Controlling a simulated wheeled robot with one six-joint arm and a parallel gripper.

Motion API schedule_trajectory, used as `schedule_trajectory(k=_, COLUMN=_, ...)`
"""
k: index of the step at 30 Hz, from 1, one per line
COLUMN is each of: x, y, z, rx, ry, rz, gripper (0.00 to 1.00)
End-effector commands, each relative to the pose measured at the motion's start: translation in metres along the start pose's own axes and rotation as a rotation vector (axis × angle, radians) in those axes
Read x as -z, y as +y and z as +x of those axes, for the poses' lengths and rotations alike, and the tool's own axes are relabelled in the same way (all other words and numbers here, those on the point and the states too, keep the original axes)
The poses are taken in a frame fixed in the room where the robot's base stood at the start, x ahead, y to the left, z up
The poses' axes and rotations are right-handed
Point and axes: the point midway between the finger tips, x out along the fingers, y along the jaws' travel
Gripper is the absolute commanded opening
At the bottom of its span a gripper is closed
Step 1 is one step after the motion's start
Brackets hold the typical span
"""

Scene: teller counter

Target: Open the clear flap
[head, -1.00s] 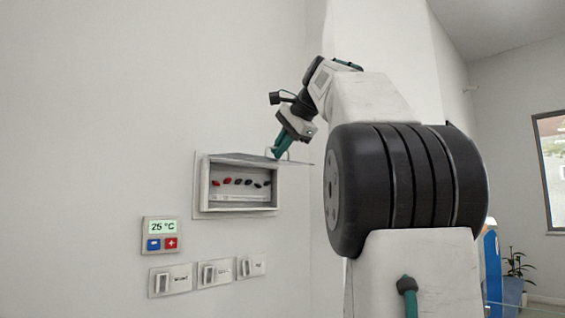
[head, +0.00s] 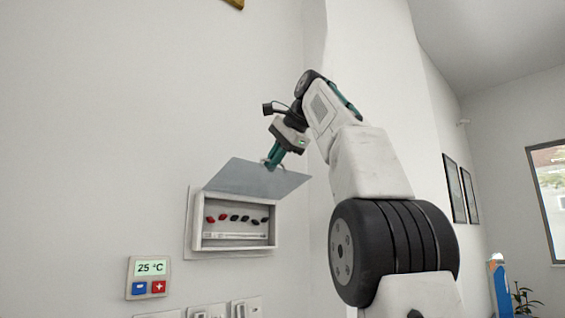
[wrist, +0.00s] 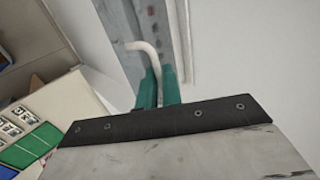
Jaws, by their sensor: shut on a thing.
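The clear flap (head: 250,178) is a translucent grey panel on a wall box (head: 198,232). It is raised, tilted upward and outward above the box's open front. Its handle (wrist: 148,52) is a pale bent rod in the wrist view. My gripper (head: 271,163) has green fingers, shut on the handle near the flap's outer edge. The fingers (wrist: 160,75) also show in the wrist view with the rod between them. Inside the box is a row of red and black switches (head: 236,218).
A thermostat (head: 148,277) reading 25 °C is on the wall below left of the box. Several wall switches (head: 245,307) are below the box. A white wall column (head: 375,85) stands behind my arm. The wall left of the box is clear.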

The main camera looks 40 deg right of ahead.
Motion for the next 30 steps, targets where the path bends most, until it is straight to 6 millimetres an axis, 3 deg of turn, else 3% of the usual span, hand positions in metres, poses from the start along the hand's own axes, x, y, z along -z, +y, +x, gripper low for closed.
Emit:
schedule_trajectory(k=8, x=0.0, y=-0.004, z=0.003, rx=0.013, ry=-0.006, rz=-0.003, gripper=0.0)
schedule_trajectory(k=11, x=0.0, y=-0.004, z=0.003, rx=0.013, ry=-0.006, rz=-0.003, gripper=0.27)
schedule_trajectory(k=12, x=0.0, y=-0.004, z=0.003, rx=0.012, ry=-0.005, rz=-0.002, gripper=0.28)
schedule_trajectory(k=30, x=0.001, y=-0.004, z=-0.013, rx=0.012, ry=0.0, rz=-0.001, gripper=0.28)
